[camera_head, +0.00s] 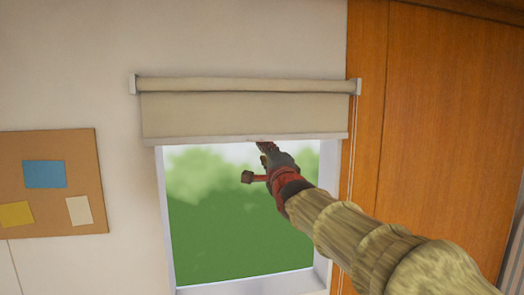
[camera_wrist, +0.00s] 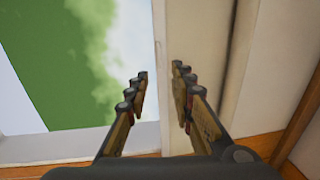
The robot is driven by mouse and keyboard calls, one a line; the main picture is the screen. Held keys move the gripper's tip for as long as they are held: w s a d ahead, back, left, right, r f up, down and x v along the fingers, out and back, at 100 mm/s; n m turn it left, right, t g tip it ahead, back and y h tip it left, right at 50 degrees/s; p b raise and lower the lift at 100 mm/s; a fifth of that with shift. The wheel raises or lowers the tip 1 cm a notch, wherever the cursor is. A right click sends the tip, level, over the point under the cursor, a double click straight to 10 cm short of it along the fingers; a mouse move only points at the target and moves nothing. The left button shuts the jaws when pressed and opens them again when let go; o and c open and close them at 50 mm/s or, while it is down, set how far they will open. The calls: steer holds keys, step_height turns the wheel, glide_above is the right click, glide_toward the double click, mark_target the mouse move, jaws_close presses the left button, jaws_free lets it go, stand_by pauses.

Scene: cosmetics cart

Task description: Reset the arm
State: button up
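My gripper (camera_wrist: 159,72) is open, with a clear gap between its two fingers and nothing held in the wrist view. In the head view my arm reaches in from the lower right, and the gripper end (camera_head: 262,160) is in front of the upper part of the window (camera_head: 220,235), close to the blind's lower edge. The roller blind (camera_head: 240,115) is partly down and covers only the top of the window. I cannot tell whether the gripper touches the blind.
An orange wooden panel (camera_head: 440,110) stands to the right of the window. A cork board (camera_head: 75,180) with several paper notes hangs on the pale wall (camera_head: 60,60) at the left. The wall area between board and window is clear.

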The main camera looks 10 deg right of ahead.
steer(key=shift+s+f, duration=0.15)
steer(key=shift+s, duration=0.5)
steer(key=s+f+n+g+b, duration=0.1)
steer(key=s+f+n+g, duration=0.35)
steer(key=f, duration=0.75)
steer(key=s+f+n+g+b, duration=0.1)
steer(key=s+f+n+g, duration=0.2)
steer(key=f+n, duration=0.55)
steer(key=s+f+n+g+b, duration=0.2)
steer(key=s+f+b, duration=0.9)
steer(key=s+f, duration=0.6)
steer(key=s+f+n+g+b, duration=0.3)
steer(key=s+f+b, duration=0.8)
steer(key=s+f, duration=0.7)
step_height(320, 180, down, 7)
steer(key=shift+r+g+b, duration=0.1)
steer(key=shift+g+b, duration=0.2)
steer(key=shift+g, duration=0.35)
